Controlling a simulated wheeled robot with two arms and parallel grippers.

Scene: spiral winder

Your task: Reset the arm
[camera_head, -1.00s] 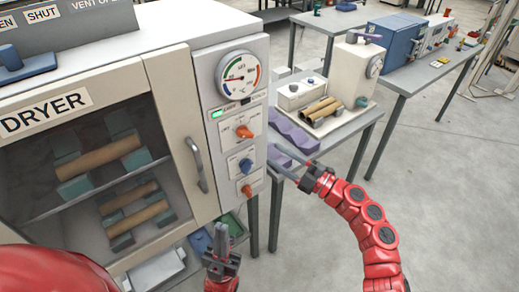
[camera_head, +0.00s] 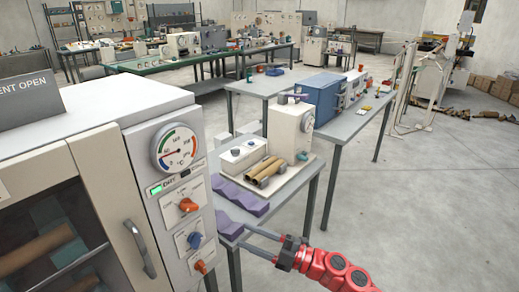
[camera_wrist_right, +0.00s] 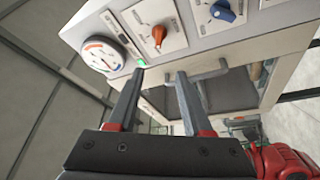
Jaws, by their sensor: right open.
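My right gripper (camera_head: 258,243) is red and black with two long grey fingers. It is open and empty, in front of the small table at the right of the dryer. In the right wrist view its fingers (camera_wrist_right: 155,90) stand apart with nothing between them, pointing toward the dryer's control panel (camera_wrist_right: 195,25). The dryer (camera_head: 120,180) stands at the left in the head view, with its door shut, a gauge, a lit green lamp and orange and blue knobs. My left gripper is not in view.
The small table (camera_head: 285,200) holds purple cradles (camera_head: 240,195), brown tubes (camera_head: 262,170) and a white gauge unit (camera_head: 290,130). A blue machine (camera_head: 318,98) stands on a table behind. Open floor (camera_head: 420,210) lies at the right.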

